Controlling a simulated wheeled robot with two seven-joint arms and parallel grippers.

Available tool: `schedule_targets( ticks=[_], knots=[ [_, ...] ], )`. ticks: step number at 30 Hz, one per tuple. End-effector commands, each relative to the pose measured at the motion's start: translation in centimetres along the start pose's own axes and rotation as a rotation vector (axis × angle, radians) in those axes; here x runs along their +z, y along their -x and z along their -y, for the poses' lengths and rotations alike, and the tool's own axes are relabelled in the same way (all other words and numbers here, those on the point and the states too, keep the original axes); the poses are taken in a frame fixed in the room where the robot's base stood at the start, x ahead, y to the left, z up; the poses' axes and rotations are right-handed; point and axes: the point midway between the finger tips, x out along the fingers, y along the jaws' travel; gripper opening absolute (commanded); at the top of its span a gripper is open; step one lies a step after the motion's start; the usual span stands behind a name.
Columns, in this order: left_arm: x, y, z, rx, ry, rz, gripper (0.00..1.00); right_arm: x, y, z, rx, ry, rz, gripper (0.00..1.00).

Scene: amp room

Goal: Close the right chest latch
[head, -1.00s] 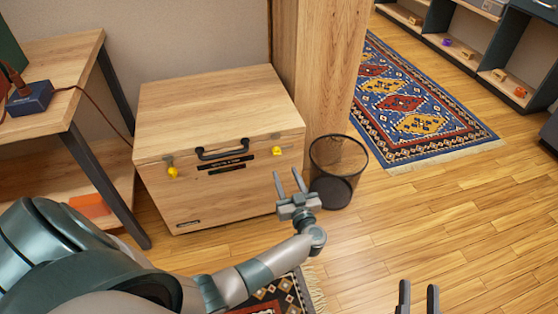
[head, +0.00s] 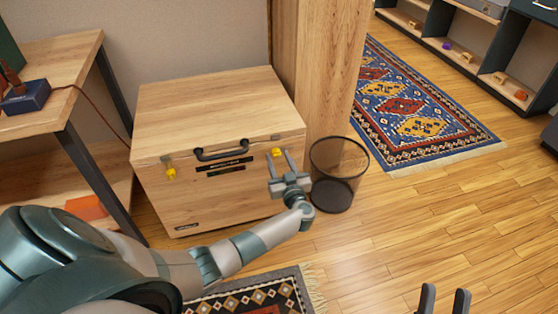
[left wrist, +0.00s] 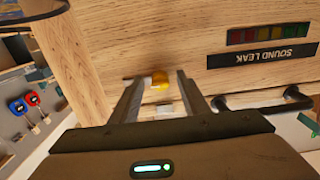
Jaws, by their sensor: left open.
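The wooden chest (head: 215,110) stands against the wall with its lid down. The yellow right chest latch (head: 276,152) is on the upper right of its front; a small metal plate shows just above it. My left gripper (head: 279,158) is open in front of this latch, fingers pointing at the chest front. In the left wrist view the yellow latch (left wrist: 160,80) shows between the two spread fingers (left wrist: 158,88); I cannot tell whether they touch it. My right gripper (head: 445,296) is at the lower right, its fingers apart and empty, away from the chest.
A yellow left latch (head: 171,174) and a dark handle (head: 222,152) are also on the chest. A wire-mesh bin (head: 338,175) stands close to the right of my left gripper. A wooden desk (head: 60,75) is at the left.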

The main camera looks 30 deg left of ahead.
Motion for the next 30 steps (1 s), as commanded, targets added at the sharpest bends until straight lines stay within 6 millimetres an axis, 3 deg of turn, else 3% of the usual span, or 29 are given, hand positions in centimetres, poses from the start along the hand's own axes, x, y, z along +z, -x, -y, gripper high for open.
schedule_targets(
  ticks=[1, 6, 23, 30],
  knots=[
    [0.0, 0.0, 0.0, 0.0, 0.0, 0.0, 0.42, 0.0, 0.0, 0.0, 0.0, 0.0, 0.0, 0.31],
    [0.0, 0.0, 0.0, 0.0, 0.0, 0.0, 0.01, 0.0, 0.0, 0.0, 0.0, 0.0, 0.0, 0.31],
    [-0.2, 0.1, -0.1, 0.0, 0.031, 0.001, 0.01, 0.7, 0.2, 0.6, -0.001, -0.011, 0.064, 0.31],
    [-0.2, 0.1, -0.1, -0.002, 0.084, 0.002, 0.01, 5.1, 1.1, -0.2, 0.014, -0.016, 0.302, 0.31]
  ],
)
